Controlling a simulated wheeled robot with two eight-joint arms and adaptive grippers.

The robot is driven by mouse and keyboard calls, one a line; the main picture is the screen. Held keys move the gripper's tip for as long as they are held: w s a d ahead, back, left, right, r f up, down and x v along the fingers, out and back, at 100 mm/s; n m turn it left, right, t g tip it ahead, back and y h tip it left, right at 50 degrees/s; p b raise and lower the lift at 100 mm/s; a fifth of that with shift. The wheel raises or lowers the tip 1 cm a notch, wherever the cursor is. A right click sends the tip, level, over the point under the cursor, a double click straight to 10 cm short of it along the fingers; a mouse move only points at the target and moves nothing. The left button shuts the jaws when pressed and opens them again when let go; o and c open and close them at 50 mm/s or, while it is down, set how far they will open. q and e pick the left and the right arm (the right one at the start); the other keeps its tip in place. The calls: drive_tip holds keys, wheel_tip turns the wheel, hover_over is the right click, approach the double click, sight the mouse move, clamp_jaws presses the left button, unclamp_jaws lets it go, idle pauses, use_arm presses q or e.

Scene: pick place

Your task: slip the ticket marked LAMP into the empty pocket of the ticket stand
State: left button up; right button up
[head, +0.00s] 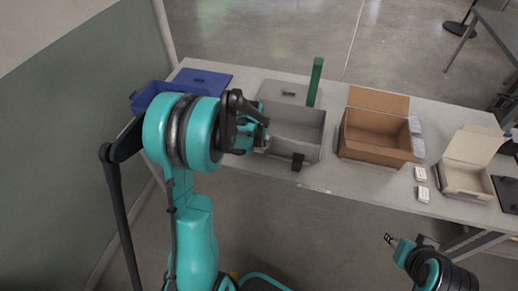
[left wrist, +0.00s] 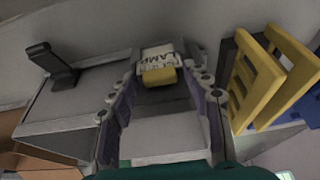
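In the left wrist view, the white ticket marked LAMP (left wrist: 158,55) has a yellow tab (left wrist: 159,76) at its near end. My left gripper (left wrist: 160,74) has its fingers against both sides of this tab. In the head view, my left gripper (head: 258,138) is over the left part of the grey bin, and the ticket is hidden. A black stand with a tilted plate (left wrist: 52,62) is off to the left in the wrist view; it looks like the black piece (head: 298,162) at the bin's front. I cannot make out its pocket. My right gripper (head: 390,240) is empty and looks open, away from the table.
The grey bin (head: 318,138) stands between a blue crate (head: 140,100) and a brown carton (head: 375,158). Two small white boxes (head: 421,174) and an open pale box (head: 467,190) are further right. Yellow frames (left wrist: 255,80) stand right of my left gripper in the wrist view.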

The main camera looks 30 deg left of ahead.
use_arm(q)
drive_tip(key=c, duration=0.5)
drive_tip(key=shift+r, duration=0.15)
drive_tip(key=shift+r+p, duration=2.1)
drive_tip(key=shift+r, duration=0.8)
